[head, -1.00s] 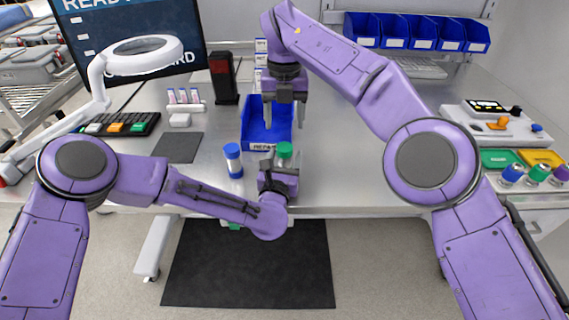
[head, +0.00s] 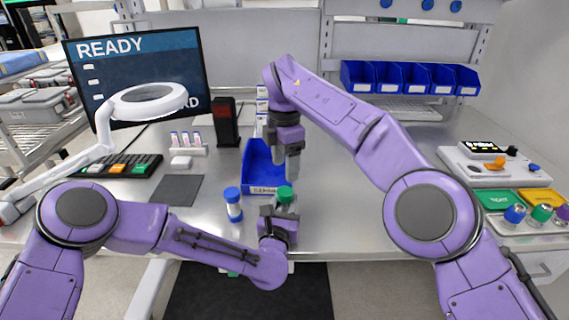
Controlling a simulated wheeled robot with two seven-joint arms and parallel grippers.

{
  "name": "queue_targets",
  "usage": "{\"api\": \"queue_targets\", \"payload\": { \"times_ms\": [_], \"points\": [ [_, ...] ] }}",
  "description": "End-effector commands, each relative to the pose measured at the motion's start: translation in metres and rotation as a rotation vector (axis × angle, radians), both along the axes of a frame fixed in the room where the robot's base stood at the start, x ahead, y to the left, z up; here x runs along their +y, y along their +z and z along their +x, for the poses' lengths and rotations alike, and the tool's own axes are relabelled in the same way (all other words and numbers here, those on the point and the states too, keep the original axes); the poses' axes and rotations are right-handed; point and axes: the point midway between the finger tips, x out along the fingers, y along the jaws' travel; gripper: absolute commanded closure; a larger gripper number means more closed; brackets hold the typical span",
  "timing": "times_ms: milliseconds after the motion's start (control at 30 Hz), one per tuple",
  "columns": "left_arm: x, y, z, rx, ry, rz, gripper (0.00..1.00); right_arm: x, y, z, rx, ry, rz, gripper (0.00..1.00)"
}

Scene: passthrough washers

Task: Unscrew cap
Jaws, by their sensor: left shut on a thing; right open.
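A green cap (head: 285,195) shows on top of a container at my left gripper (head: 284,208). The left gripper is shut on this green-capped container, whose body is mostly hidden by the gripper. My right gripper (head: 286,172) points down just above the green cap, apart from it and open. A white container with a blue cap (head: 232,194) stands upright on the bench to the left of the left gripper.
A blue bin (head: 251,175) stands behind the grippers. A ring lamp (head: 148,102), a monitor (head: 140,62) and a button panel (head: 125,166) are at left. Capped containers (head: 541,213) stand by coloured trays (head: 495,199) at right. The steel bench (head: 350,215) is clear right of the grippers.

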Motion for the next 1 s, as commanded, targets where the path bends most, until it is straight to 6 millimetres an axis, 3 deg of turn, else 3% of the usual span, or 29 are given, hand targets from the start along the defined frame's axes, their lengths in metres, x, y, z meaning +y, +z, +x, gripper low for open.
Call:
{"api": "queue_targets", "payload": {
  "times_ms": [167, 500, 867, 1000],
  "points": [
    [0.000, -0.001, 0.000, 0.001, 0.000, 0.000, 1.00, -0.001, -0.012, 0.000, 0.002, -0.061, -0.003, 0.35],
    [0.000, 0.000, 0.000, 0.001, 0.000, 0.000, 1.00, 0.000, -0.070, 0.000, 0.000, -0.059, -0.001, 0.35],
    [0.000, -0.001, 0.000, 0.001, 0.000, 0.000, 1.00, 0.000, -0.080, 0.000, 0.000, -0.060, 0.000, 0.35],
    [0.000, -0.001, 0.000, 0.001, 0.000, 0.000, 1.00, 0.000, -0.080, 0.000, 0.000, -0.059, 0.000, 0.77]
  ]
}}
